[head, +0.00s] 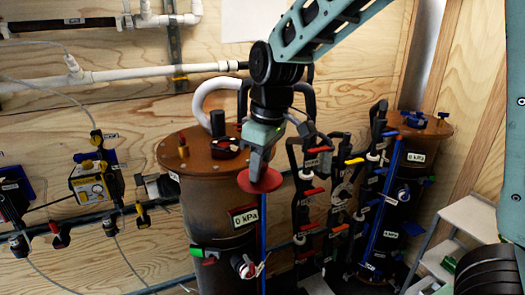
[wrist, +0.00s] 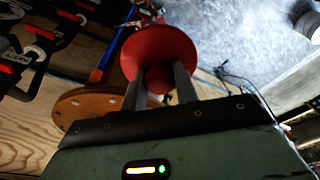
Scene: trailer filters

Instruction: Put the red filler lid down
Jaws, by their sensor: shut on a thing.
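The red filler lid (head: 260,181) is a round red disc held at the tips of my gripper (head: 264,170), in front of the left tank (head: 215,215). In the wrist view the lid (wrist: 158,45) sits across the two fingers of my gripper (wrist: 158,80), which are closed on its underside or stem. The tank's brown top (head: 190,150) is behind and above the lid in the head view. A dark opening or fitting with a red part (head: 226,147) sits on that top, partly hidden by my arm. The brown disc also shows in the wrist view (wrist: 75,110).
A white hose arches behind the left tank. A second tank (head: 425,128) stands at the right, with valves and pipes (head: 340,180) between them. A yellow device (head: 90,185) hangs at the left wall. White steps (head: 465,215) are at the right.

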